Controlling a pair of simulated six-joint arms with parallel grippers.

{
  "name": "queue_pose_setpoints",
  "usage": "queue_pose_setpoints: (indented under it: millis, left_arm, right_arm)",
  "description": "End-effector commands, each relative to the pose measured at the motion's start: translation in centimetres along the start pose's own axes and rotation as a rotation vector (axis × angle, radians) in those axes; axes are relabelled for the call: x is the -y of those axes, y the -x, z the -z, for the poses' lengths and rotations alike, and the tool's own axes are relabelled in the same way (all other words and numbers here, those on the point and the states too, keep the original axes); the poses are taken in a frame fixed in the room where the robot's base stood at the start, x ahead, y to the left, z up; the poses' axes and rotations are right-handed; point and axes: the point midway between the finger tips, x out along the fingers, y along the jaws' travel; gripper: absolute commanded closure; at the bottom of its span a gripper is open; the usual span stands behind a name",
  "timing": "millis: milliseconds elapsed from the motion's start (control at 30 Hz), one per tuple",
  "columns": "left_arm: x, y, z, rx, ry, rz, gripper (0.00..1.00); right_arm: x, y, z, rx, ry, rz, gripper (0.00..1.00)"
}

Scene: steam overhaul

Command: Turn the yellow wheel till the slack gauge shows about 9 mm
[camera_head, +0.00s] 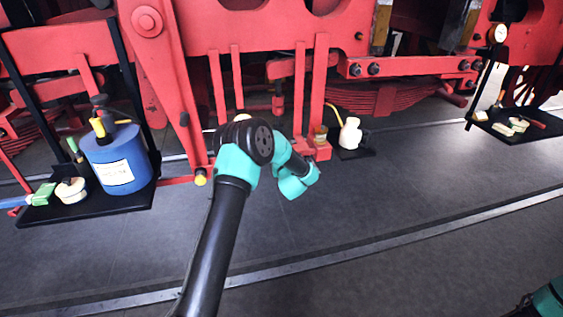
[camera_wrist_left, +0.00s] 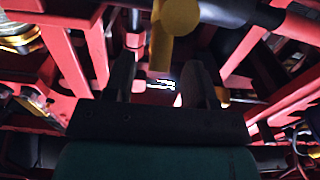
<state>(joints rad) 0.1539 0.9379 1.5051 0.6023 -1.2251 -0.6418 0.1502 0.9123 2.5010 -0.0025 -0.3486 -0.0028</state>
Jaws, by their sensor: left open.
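In the left wrist view my left gripper (camera_wrist_left: 160,82) is open, its two dark fingers apart and pointing into the red frame. A yellow part (camera_wrist_left: 175,34), rounded at its end, stands just beyond the fingertips. It may be the yellow wheel, but I see no full rim, and the fingers do not close on it. In the head view my left arm hides its own gripper. A small round pale dial (camera_head: 498,33) sits on the red frame at the upper right, possibly the slack gauge; its reading is too small to tell.
A blue drum (camera_head: 116,160) stands on a black tray (camera_head: 105,212) at the left. A cream oil can (camera_head: 350,132) stands behind my arm. Another black tray (camera_head: 538,134) is at the right. Red rods and beams crowd the gripper. The grey floor (camera_head: 400,190) in front is clear.

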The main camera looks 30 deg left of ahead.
Motion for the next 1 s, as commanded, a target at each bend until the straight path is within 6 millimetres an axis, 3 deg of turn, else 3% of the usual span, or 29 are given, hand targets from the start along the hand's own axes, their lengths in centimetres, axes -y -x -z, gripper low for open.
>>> queue_pose_setpoints:
  millis: [300,667,1000]
  left_arm:
    - [0.0,-2.7,0.0,0.000,0.000,0.001,0.49]
    - [0.0,-3.0,-0.1,0.001,0.000,0.000,0.50]
    - [0.0,-3.0,-0.1,0.001,0.000,0.000,0.82]
  right_arm:
    - [0.0,0.0,0.0,0.000,0.000,0.000,0.57]
    - [0.0,0.0,0.0,0.000,0.000,0.000,0.57]
    - [0.0,0.0,0.0,0.000,0.000,0.000,0.57]
